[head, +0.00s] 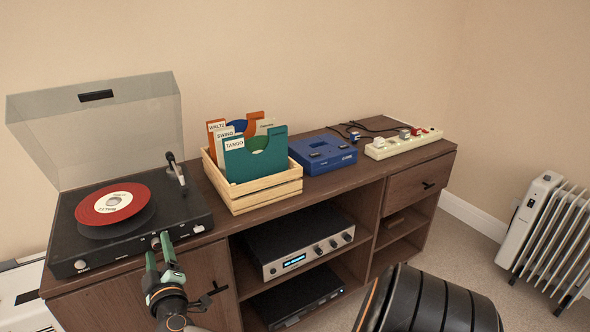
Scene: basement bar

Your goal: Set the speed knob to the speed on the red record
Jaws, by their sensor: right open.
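The red record (113,204) lies on the black turntable (190,208) at the left, under its raised clear lid (100,130). Its white label (113,202) carries print that appears upside down and is too small to read surely. The turntable's front edge has a pale knob (81,264) at the left and another small knob (155,243) nearer the middle. My right gripper (158,246) is open, its green fingers around or just in front of the middle knob; contact cannot be told. The knob's markings are not readable. My left gripper is not in view.
A wooden crate (268,199) of record sleeves stands right of the turntable. Beyond it are a blue console (323,154) and a power strip (404,143) with cables. An amplifier (300,245) sits on the shelf below. A radiator (545,235) stands at the right.

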